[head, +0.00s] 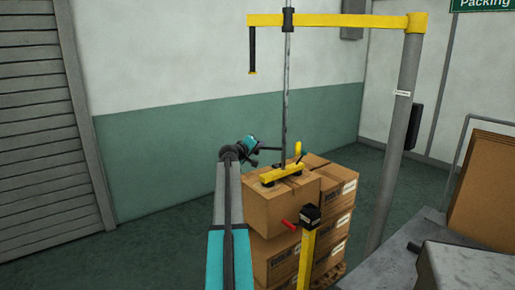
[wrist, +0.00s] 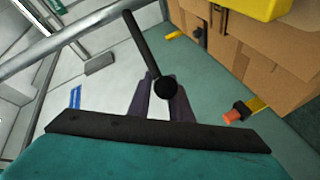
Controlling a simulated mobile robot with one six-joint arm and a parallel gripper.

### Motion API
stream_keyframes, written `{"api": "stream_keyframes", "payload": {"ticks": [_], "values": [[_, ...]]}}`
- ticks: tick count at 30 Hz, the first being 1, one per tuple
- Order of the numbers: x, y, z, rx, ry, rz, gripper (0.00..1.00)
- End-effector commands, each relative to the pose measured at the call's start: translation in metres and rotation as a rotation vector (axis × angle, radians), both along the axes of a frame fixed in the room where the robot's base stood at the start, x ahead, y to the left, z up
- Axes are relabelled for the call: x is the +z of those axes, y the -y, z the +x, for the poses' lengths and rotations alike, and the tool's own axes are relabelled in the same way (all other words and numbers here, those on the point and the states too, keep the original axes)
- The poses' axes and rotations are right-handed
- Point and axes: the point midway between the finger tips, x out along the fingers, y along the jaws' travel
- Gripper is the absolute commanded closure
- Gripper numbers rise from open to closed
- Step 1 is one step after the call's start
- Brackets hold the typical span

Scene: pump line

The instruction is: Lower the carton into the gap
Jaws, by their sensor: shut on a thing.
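The carton (head: 280,208) is a brown box under a yellow suction lifter (head: 283,174), at the front left of a stack of cartons (head: 337,207). It stands somewhat higher than its neighbours; I cannot tell whether it touches the cartons below. The gap is not clearly visible; the carton and a post hide that part. My gripper (head: 262,148) is left of the lifter's mast, at about the lifter's height. In the wrist view my gripper (wrist: 165,105) is shut on a black bar with a round end (wrist: 143,45), seemingly the lifter's handle.
A yellow post with a black top (head: 310,218) and a red lever (head: 290,225) stands before the stack. A yellow boom (head: 350,20) on a grey column (head: 396,130) carries the mast (head: 286,90). A grey bench (head: 460,265) stands right. Floor at left is clear.

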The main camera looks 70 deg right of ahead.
Motion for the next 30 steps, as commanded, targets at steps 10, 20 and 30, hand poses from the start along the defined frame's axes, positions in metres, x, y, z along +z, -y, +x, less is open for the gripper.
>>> {"api": "stream_keyframes", "payload": {"ticks": [10,20,30], "values": [[0.001,0.0,0.001,0.002,0.003,-0.001,0.64],[0.001,-0.002,0.001,0.001,0.001,-0.001,0.64],[0.006,-0.025,0.004,0.003,0.0,-0.002,0.64]]}}
